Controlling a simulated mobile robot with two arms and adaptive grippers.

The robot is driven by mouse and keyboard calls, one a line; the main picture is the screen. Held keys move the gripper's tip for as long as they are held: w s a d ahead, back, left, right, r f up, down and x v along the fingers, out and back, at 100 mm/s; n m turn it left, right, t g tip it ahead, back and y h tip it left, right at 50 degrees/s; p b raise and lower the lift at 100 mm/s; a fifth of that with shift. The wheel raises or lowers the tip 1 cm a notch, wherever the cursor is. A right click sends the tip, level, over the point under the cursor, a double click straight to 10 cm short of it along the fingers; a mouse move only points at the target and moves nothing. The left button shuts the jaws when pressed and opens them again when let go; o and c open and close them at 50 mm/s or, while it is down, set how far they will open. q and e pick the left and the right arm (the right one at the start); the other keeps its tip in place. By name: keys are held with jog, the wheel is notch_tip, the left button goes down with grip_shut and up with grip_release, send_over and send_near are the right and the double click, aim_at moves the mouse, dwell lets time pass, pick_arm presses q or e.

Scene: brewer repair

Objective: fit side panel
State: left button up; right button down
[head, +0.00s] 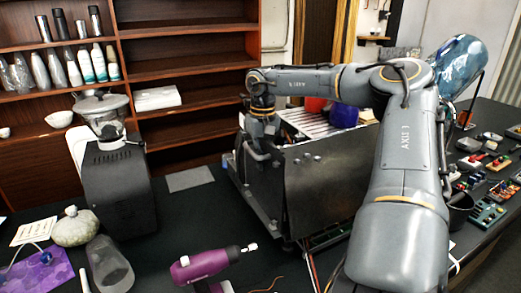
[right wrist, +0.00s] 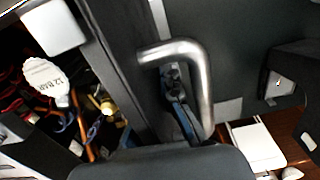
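The dark grey side panel (head: 325,185) stands upright along the near side of the brewer (head: 240,175) in the head view. Wires and coloured parts show below its lower edge. My right gripper (head: 266,152) points down at the panel's upper left corner. Its fingers are small and dark there, so I cannot tell whether they grip the panel. In the right wrist view, a bent metal tube (right wrist: 200,75) crosses a dark surface close to the camera. Brewer internals with a white 12 BAR label (right wrist: 45,80) show at left. My left gripper is not in view.
A purple drill (head: 205,264) lies at the front of the dark table. Electronic parts (head: 487,213) cover the right side. A grey mat (head: 190,179) lies left of the brewer.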

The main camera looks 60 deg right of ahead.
jog(key=shift+w+a+r, duration=0.1)
jog(key=shift+r, duration=0.15)
dwell(0.4)
jog(key=c, duration=1.6)
grip_release()
jog(key=shift+o, duration=0.8)
jog(key=shift+s+f, duration=0.1)
jog(key=shift+s, duration=0.1)
jog(key=shift+w+a, duration=0.15)
jog(key=shift+f, duration=0.1)
